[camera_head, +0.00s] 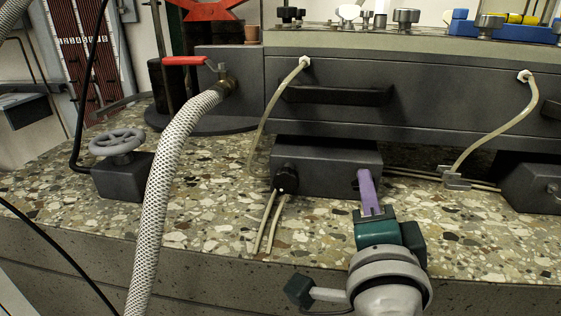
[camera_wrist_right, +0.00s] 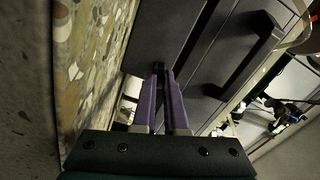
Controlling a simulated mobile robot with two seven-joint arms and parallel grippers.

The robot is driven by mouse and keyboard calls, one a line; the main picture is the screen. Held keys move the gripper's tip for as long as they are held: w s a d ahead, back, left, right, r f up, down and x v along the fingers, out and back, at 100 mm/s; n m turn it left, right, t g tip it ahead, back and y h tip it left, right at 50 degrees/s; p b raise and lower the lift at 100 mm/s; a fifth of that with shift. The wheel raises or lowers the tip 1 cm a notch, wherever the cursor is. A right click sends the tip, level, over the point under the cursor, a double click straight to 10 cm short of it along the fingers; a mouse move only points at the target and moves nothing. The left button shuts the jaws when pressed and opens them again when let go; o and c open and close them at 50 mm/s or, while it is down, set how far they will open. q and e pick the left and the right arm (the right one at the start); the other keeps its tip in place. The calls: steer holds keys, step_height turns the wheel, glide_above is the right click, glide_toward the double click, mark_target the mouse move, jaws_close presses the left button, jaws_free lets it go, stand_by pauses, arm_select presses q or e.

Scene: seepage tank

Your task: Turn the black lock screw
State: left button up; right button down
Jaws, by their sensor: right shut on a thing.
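My right gripper (camera_head: 364,174) has purple fingers and reaches the front of the dark grey block (camera_head: 325,176) near its right end. In the right wrist view, the fingertips (camera_wrist_right: 162,70) close on a small black piece, apparently the black lock screw (camera_wrist_right: 157,66), against the block's face (camera_wrist_right: 162,35). The fingers hide this piece in the head view. A round black knob (camera_head: 286,177) sits at the left end of the block's front, apart from the gripper. My left gripper is not in view.
A white braided hose (camera_head: 168,170) runs down at left from a red-handled valve (camera_head: 184,61). A grey handwheel (camera_head: 117,141) stands further left. Thin tubes (camera_head: 268,220) lie below the knob. A long dark handle (camera_head: 335,96) is above the block.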

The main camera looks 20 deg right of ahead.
steer(key=shift+f+m, duration=0.1)
steer(key=shift+m, duration=1.5)
steer(key=shift+m+b, duration=0.3)
steer(key=c, duration=1)
jaws_free()
steer(key=shift+o, duration=0.2)
steer(key=shift+s, duration=0.1)
steer(key=p+v, duration=0.1)
steer(key=v, duration=0.8)
steer(key=shift+s+a, duration=0.25)
steer(key=shift+s, duration=0.05)
